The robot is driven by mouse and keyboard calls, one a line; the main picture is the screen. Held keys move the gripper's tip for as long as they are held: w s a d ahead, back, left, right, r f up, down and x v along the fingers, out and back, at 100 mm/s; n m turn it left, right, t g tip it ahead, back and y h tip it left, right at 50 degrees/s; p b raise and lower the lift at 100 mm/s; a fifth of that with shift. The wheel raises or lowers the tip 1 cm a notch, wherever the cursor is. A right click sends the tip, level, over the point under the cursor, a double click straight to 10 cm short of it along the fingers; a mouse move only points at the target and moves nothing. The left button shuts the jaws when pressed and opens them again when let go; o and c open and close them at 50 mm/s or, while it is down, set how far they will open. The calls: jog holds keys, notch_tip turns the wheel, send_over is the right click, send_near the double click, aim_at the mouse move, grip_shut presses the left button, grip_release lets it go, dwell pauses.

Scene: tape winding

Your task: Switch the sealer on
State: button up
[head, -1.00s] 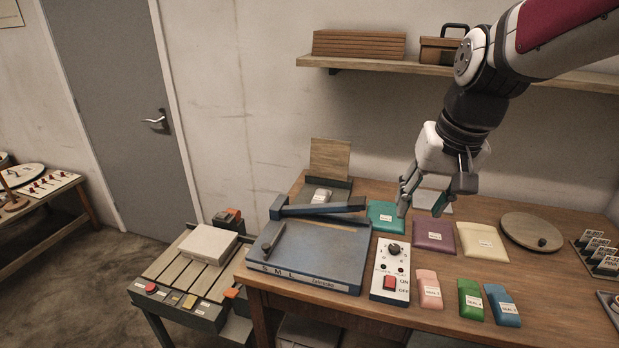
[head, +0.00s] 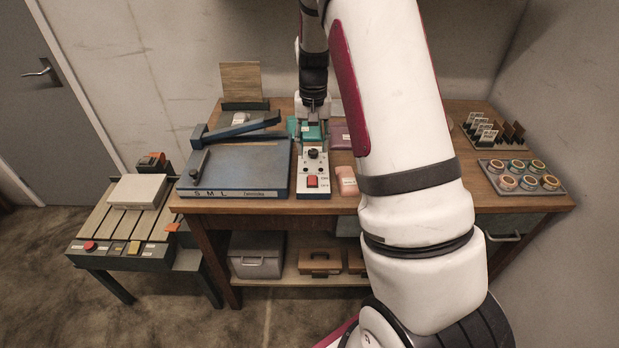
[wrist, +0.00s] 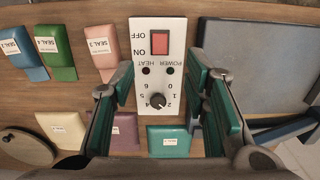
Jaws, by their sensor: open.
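The white control box (head: 313,172) stands on the bench at the right side of the blue sealer bed (head: 245,168). Its red rocker switch (head: 312,182) sits near the front; in the wrist view the red switch (wrist: 160,42) lies between ON and OFF labels. Which way it is tipped I cannot tell. A black knob (wrist: 157,100) and two dark lamps marked POWER and HEAT show on the same panel. My gripper (head: 312,138) is open and empty above the back of the box. In the wrist view its fingers flank the panel.
The sealer's blue lever (head: 240,126) stands above the bed's rear. Coloured pouches, including a teal one (wrist: 168,140) and a pink one (wrist: 102,42), lie around the box. My arm hides part of the bench's right half.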

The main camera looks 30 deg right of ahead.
aim_at(312, 183)
notch_tip(312, 183, down, 12)
jog(key=shift+f+p, duration=0.25)
jog(key=shift+p, duration=0.7)
grip_shut()
